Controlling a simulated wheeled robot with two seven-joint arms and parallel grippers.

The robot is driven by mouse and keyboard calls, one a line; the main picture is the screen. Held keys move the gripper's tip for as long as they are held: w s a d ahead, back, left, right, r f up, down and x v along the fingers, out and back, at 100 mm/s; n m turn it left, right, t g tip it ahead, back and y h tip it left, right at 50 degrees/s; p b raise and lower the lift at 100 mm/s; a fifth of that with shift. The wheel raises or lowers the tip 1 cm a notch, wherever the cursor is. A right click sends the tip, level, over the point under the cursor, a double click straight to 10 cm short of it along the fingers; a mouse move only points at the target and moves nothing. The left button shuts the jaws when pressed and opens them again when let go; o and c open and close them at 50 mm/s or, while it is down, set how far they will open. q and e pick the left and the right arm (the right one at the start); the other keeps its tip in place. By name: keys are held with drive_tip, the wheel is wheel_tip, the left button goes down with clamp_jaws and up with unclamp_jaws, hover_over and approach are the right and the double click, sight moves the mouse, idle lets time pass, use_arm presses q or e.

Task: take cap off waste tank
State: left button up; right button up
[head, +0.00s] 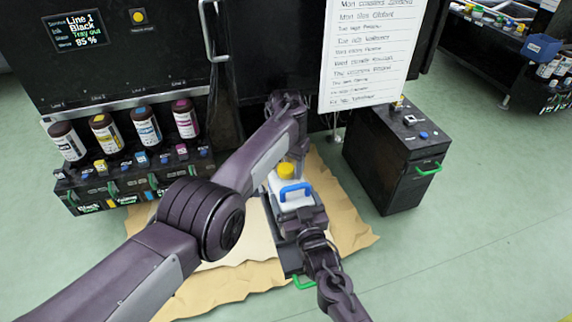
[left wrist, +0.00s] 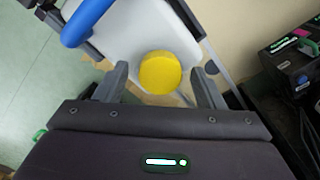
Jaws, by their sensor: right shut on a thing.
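The waste tank (head: 291,203) is white with a blue handle (head: 296,188) and a yellow cap (head: 286,170). It stands in front of the black machine. In the left wrist view the yellow cap (left wrist: 161,72) is on the white tank (left wrist: 140,30), between the fingers of my left gripper (left wrist: 161,80). The fingers are open, with a gap on each side of the cap. In the head view my left gripper (head: 288,104) is at the far end of the arm, its fingertips unclear. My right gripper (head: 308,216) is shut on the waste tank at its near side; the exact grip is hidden.
Cardboard (head: 225,280) lies on the green floor below. A shelf of ink bottles (head: 146,128) is at left. A black box (head: 395,160) with a green handle stands at right. A paper list (head: 368,50) hangs above.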

use_arm(q)
drive_tip(key=shift+r, duration=2.25)
use_arm(e)
drive_tip(key=o, duration=1.7)
drive_tip(key=shift+s, duration=0.15)
